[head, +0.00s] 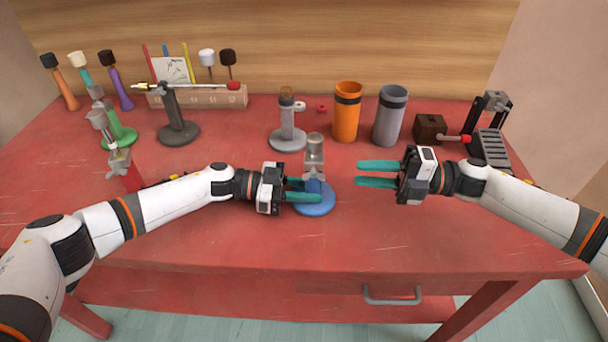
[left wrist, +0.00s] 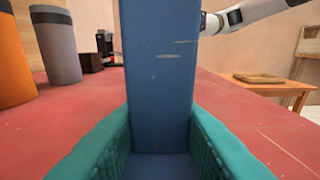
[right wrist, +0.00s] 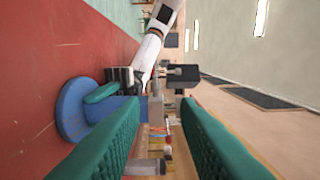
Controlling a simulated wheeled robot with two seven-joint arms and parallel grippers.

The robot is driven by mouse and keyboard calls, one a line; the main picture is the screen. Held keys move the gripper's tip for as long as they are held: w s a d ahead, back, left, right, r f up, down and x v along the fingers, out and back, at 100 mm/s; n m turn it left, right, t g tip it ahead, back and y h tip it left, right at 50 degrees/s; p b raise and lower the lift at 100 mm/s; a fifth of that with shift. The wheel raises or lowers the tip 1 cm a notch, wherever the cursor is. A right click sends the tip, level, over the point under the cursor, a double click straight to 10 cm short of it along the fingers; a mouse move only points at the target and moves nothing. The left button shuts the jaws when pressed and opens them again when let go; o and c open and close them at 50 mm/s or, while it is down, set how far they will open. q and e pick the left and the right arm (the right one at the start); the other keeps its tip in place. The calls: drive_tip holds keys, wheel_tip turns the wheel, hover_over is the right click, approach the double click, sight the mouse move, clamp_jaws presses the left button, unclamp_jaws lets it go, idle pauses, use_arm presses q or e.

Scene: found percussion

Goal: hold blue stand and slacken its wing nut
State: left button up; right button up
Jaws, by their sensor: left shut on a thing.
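The blue stand (head: 314,206) is upright near the middle of the red table, with a round blue base and a grey metal head (head: 314,150). My left gripper (head: 307,190) is shut on its blue post, which fills the space between the teal fingers in the left wrist view (left wrist: 157,80). My right gripper (head: 378,173) is open and empty, to the right of the stand with its fingers pointing at it. The right wrist view shows the blue base (right wrist: 72,112) and the grey head (right wrist: 155,108) beyond the fingers. I cannot make out the wing nut clearly.
A grey stand (head: 288,138) is close behind the blue one. An orange cup (head: 347,112) and a grey cup (head: 389,115) stand behind my right gripper. A green stand (head: 120,137) and a dark stand (head: 178,133) are at left. The table's front is clear.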

sight(304, 175)
drive_tip(key=shift+g, duration=0.3)
drive_tip(key=a, duration=1.2)
drive_tip(key=shift+s+a+f, duration=0.25)
drive_tip(key=shift+s, duration=0.15)
clamp_jaws()
